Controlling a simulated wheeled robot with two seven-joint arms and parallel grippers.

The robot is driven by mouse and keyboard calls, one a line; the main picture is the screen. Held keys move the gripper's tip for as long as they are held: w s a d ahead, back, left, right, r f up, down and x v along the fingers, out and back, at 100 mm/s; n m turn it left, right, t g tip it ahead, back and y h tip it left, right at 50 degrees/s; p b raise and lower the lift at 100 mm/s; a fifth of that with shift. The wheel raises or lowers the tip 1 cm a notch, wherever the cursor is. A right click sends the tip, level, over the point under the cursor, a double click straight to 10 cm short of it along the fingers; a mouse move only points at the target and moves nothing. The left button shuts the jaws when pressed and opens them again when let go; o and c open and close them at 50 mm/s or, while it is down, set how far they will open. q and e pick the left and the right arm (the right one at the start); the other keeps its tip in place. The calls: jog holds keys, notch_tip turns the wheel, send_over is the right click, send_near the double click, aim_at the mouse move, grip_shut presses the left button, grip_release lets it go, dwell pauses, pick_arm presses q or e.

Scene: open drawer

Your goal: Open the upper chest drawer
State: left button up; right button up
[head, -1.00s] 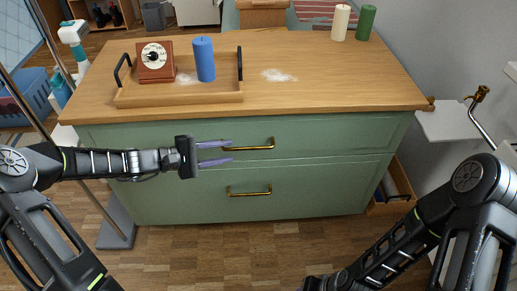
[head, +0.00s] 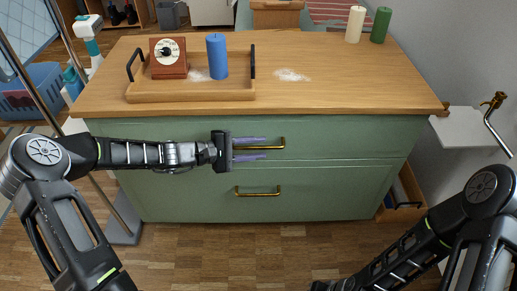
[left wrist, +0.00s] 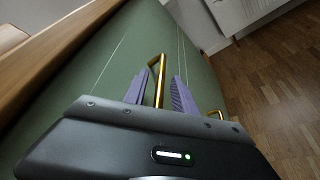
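The green chest has an upper drawer (head: 340,138) that looks shut, with a brass bar handle (head: 283,143). My left gripper (head: 265,148) is open in front of this drawer, one finger above the handle and one below in the head view. In the left wrist view, the handle (left wrist: 158,80) stands between the two purple fingers (left wrist: 162,92), with gaps showing. The lower drawer (head: 330,190) is also shut, with its own brass handle (head: 258,192). My right gripper (head: 322,286) is mostly cut off at the bottom edge of the head view.
The wooden chest top (head: 330,85) carries a tray (head: 190,96) with a blue candle (head: 217,58) and a brown timer (head: 168,60). White (head: 355,25) and green (head: 381,26) candles stand at the back right. An open wooden drawer or box (head: 402,200) is right of the chest.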

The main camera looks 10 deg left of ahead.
pick_arm(q)
jog(key=shift+w+d+f, duration=0.1)
jog(key=shift+w+d, duration=0.1)
jog(key=shift+d, duration=0.1)
jog(key=shift+c, duration=0.5)
grip_shut()
dwell(0.8)
